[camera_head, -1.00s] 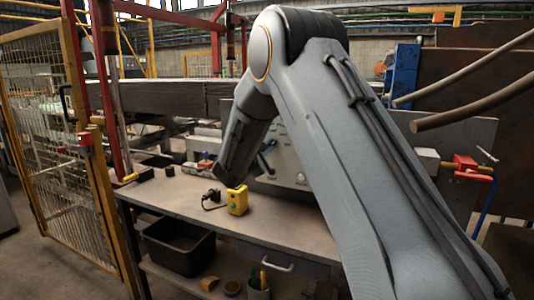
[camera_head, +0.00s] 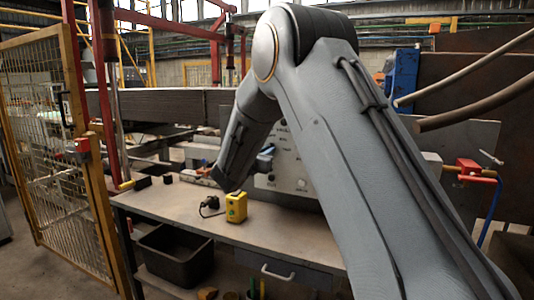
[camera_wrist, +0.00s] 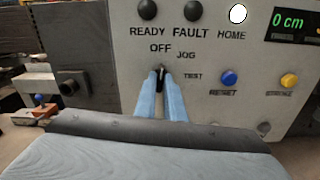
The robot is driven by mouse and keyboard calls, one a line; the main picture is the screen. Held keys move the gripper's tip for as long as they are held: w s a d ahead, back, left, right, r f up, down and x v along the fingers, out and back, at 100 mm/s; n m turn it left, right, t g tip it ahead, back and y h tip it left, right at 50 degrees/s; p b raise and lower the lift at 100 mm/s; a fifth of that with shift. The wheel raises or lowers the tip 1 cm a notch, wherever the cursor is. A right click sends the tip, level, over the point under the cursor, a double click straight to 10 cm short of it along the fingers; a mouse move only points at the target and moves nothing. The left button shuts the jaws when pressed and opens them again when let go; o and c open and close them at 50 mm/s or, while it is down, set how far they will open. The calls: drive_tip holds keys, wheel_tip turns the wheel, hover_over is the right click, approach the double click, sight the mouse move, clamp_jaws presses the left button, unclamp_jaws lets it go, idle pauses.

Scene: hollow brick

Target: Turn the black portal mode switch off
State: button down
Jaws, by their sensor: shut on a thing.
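The black portal mode switch (camera_wrist: 161,73) sits on a pale control panel (camera_wrist: 210,110) in the wrist view, below the OFF label, with JOG and TEST to its right. My gripper (camera_wrist: 160,82) has its two blue fingers shut on the switch from both sides. Its light pointer mark faces roughly up toward OFF, but the fingers hide much of the knob, so its exact setting is hard to tell. In the head view my arm covers part of the panel (camera_head: 285,170), and the switch is hidden there.
The panel also carries a blue button (camera_wrist: 229,78), a yellow button (camera_wrist: 289,80), lamps and a green "0 cm" display (camera_wrist: 291,19). A yellow box (camera_head: 236,207) and a black plug (camera_head: 209,203) lie on the workbench (camera_head: 175,205) before the panel. A yellow mesh fence (camera_head: 45,145) stands left.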

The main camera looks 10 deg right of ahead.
drive_tip(key=shift+n, duration=0.6)
drive_tip(key=c, duration=1.8)
unclamp_jaws()
drive_tip(key=shift+c, duration=0.2)
drive_tip(key=b+v, duration=0.1)
drive_tip(key=v, duration=0.7)
drive_tip(key=shift+b, duration=0.3)
drive_tip(key=shift+w+d, duration=0.1)
